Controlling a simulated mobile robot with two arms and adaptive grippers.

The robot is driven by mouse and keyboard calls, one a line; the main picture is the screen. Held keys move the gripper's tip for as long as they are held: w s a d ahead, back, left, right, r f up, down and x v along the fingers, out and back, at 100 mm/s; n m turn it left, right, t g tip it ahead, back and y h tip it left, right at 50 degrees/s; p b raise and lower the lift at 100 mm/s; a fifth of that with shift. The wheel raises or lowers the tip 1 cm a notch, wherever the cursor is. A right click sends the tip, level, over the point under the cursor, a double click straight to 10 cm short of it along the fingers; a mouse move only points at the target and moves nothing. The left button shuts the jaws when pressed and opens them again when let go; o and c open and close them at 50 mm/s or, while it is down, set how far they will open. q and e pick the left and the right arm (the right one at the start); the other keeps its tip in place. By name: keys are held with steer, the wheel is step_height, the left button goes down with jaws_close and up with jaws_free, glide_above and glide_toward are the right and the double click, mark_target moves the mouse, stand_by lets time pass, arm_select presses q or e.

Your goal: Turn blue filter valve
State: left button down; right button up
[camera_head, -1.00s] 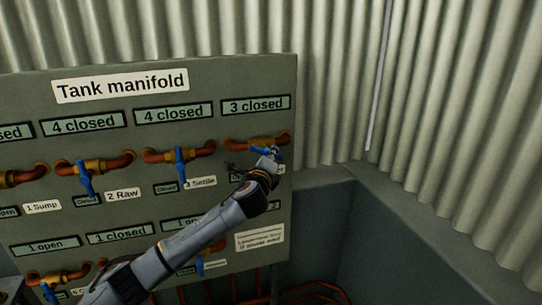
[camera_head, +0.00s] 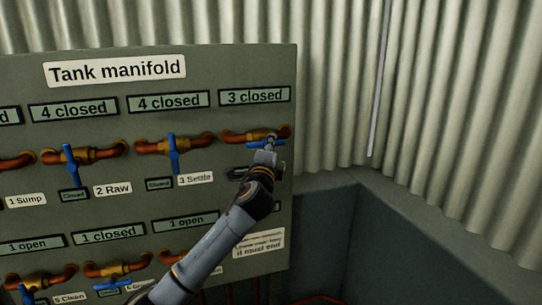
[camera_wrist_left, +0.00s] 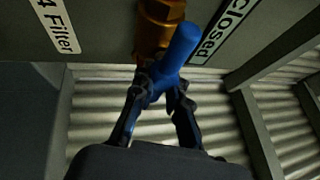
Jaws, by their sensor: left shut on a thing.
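The blue filter valve handle (camera_head: 255,144) is at the upper right of the manifold panel, on a copper and brass pipe, lying roughly level. The sign above it reads "3 closed". My left gripper (camera_head: 269,147) reaches up to it from below and covers part of it. In the left wrist view, the blue handle (camera_wrist_left: 180,50) stands out below a brass fitting (camera_wrist_left: 158,28), and my left gripper's fingers (camera_wrist_left: 161,92) are shut on it from both sides. A "4 Filter" label (camera_wrist_left: 55,25) and a "Closed" plate (camera_wrist_left: 222,32) flank it. My right gripper is not in view.
Other blue valves hang to the left, such as the Settle valve (camera_head: 174,155) and the Raw valve (camera_head: 70,165). A lower row of valves (camera_head: 110,270) is partly behind my arm. A corrugated wall (camera_head: 450,110) stands to the right.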

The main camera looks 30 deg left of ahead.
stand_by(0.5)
arm_select(q)
steer(key=c, duration=1.3)
jaws_free()
steer(key=v, duration=1.2)
steer(key=shift+f, duration=0.1)
steer(key=s+d, duration=0.2)
steer(key=d, duration=0.1)
steer(key=s+d+p, duration=0.1)
steer(key=s+d, duration=0.2)
steer(key=shift+s, duration=0.1)
steer(key=shift+f, duration=0.1)
